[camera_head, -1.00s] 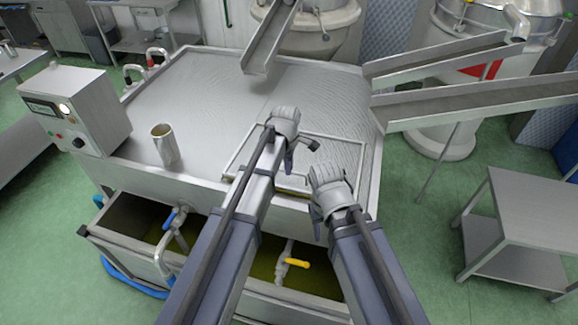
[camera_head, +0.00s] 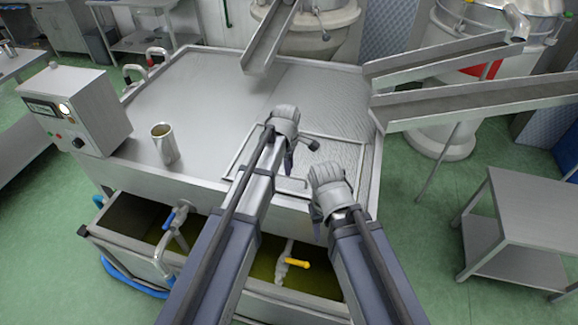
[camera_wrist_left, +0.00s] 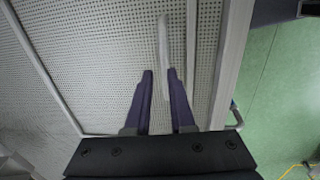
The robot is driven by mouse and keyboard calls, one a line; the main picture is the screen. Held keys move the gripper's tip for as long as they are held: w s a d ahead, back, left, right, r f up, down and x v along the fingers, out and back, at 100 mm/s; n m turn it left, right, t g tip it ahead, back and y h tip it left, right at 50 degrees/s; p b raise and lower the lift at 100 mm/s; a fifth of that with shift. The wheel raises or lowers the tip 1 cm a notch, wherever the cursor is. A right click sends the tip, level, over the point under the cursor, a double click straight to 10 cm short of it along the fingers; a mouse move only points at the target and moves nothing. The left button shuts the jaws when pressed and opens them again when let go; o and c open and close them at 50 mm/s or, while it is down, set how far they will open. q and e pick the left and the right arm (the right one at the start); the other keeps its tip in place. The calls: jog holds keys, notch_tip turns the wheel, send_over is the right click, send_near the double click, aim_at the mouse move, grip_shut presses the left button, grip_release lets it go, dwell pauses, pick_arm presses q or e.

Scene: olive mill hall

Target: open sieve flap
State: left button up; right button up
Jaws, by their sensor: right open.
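The sieve flap (camera_head: 343,152) is a framed, perforated metal panel in the right front part of the steel tank top. It looks flat. In the left wrist view the flap's perforated sheet (camera_wrist_left: 90,50) fills most of the picture. A pale bar (camera_wrist_left: 163,45), perhaps its handle, stands out from the sheet. My left gripper (camera_head: 290,163) is over the flap.
A metal cup (camera_head: 164,144) stands on the tank top, left of my left arm. A control box (camera_head: 78,110) is at the left corner. Metal chutes (camera_head: 450,103) reach in from the right. An open trough (camera_head: 125,215) with a yellow-handled valve (camera_head: 297,263) lies below.

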pick_arm(q)
jog(key=o, duration=0.3)
jog(key=r+p, duration=0.5)
jog(key=s+r+p, duration=0.1)
jog(key=r+p, duration=0.1)
jog(key=shift+a+r+p, duration=0.1)
jog(key=shift+r+p, duration=0.3)
jog(key=shift+f, duration=0.1)
